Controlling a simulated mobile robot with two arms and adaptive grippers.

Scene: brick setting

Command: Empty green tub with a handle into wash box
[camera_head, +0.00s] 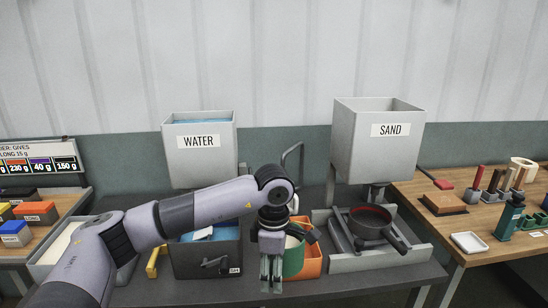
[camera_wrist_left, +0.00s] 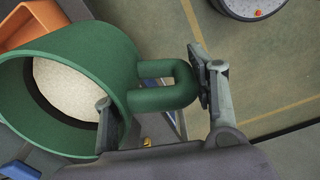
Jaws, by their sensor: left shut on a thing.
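The green tub (camera_wrist_left: 95,60) is a round pot with a loop handle (camera_wrist_left: 180,85) and pale, grainy contents (camera_wrist_left: 65,95). In the head view the tub (camera_head: 294,262) is partly hidden behind my left gripper (camera_head: 271,268), at the front middle of the dark bench. In the wrist view my left gripper (camera_wrist_left: 158,105) has its fingers on either side of the handle and is shut on it. A dark grey box (camera_head: 205,262) with blue inside and a small, unreadable label is left of the tub. I cannot tell whether it is the wash box. My right gripper is out of view.
An orange bin (camera_head: 312,262) is close beside the tub. The WATER hopper (camera_head: 199,160) and SAND hopper (camera_head: 378,150) stand behind. A dark pan (camera_head: 370,222) sits in a grey tray at right. A pale bin (camera_head: 48,255) is at left, partly behind my arm.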

